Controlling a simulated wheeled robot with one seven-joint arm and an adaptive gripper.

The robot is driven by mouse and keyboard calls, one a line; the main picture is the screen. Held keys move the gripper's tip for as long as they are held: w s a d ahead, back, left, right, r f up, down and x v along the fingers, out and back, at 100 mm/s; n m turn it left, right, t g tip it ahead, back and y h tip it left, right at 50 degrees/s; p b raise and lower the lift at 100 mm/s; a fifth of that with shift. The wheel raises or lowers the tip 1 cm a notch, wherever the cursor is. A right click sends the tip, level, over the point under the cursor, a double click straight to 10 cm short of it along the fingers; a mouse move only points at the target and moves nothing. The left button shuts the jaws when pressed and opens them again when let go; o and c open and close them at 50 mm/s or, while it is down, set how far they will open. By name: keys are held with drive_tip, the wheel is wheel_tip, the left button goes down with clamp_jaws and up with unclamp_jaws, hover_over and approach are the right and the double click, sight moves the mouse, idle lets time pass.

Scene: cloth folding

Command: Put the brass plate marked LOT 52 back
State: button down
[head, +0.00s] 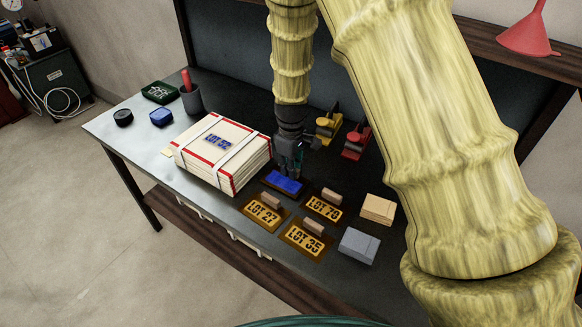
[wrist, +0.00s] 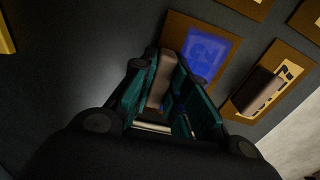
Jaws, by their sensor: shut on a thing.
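A plate with a blue face and brown edge (head: 285,183) is at the back of the group of plates; its lettering cannot be read in the head view. In the wrist view the blue plate (wrist: 208,52) shows beyond my fingers. My gripper (head: 289,168) points down over it and is shut on its pale block handle (wrist: 160,80). I cannot tell whether the plate touches the bench. A red-edged, white-strapped bundle (head: 222,153) left of my gripper bears a blue LOT 52 mark (head: 218,139).
Plates LOT 27 (head: 263,212), LOT 70 (head: 324,208) and LOT 35 (head: 306,240) lie close in front. A grey block (head: 358,246) and a tan block (head: 378,209) are at right. Yellow (head: 328,125) and red (head: 356,143) tools stand behind.

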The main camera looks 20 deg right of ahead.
drive_tip(key=shift+f, duration=0.2)
drive_tip(key=shift+f, duration=0.1)
drive_tip(key=c, duration=1.4)
unclamp_jaws()
wheel_tip(320, 180, up, 12)
drive_tip(key=shift+r+b, duration=0.15)
drive_tip(key=shift+b, duration=0.8)
